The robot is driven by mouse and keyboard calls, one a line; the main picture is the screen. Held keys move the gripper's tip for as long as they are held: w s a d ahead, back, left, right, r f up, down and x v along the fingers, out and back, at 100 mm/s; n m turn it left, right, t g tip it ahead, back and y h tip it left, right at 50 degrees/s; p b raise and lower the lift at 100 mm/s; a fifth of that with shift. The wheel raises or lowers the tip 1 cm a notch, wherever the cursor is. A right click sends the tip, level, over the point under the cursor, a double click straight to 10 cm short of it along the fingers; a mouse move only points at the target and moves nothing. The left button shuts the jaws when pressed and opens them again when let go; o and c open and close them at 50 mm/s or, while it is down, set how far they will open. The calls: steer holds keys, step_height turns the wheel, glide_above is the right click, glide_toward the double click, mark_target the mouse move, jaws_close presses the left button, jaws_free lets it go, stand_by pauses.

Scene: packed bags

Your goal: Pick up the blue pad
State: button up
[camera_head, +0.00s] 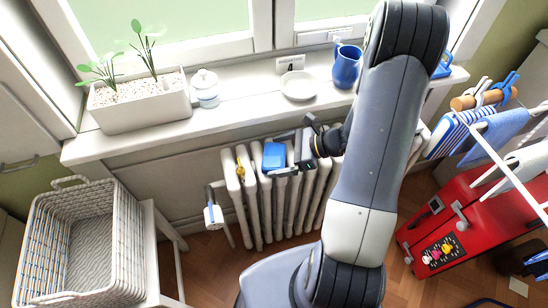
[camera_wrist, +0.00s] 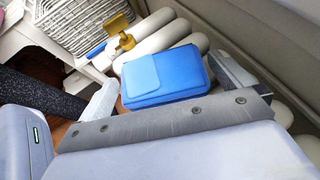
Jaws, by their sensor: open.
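The blue pad (camera_head: 273,155) lies on top of the white ribbed radiator (camera_head: 240,190) under the window sill. It is a rounded blue block with a lighter blue panel, seen close up in the wrist view (camera_wrist: 165,76). My gripper (camera_head: 286,156) is open at the pad's right side in the head view. In the wrist view, the fingers of my gripper (camera_wrist: 165,90) stand on either side of the pad, with gaps visible. The pad's near lower edge is close to the gripper's grey front plate; I cannot tell whether they touch.
A yellow item (camera_head: 240,168) sits on the radiator just left of the pad. The sill (camera_head: 235,122) above holds a planter (camera_head: 140,105), a lidded jar (camera_head: 205,88), a white dish (camera_head: 298,86) and a blue jug (camera_head: 346,66). A wicker basket (camera_head: 45,210) stands left, a red case (camera_head: 465,225) right.

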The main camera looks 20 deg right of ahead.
steer(key=shift+x, duration=0.95)
steer(key=c, duration=0.8)
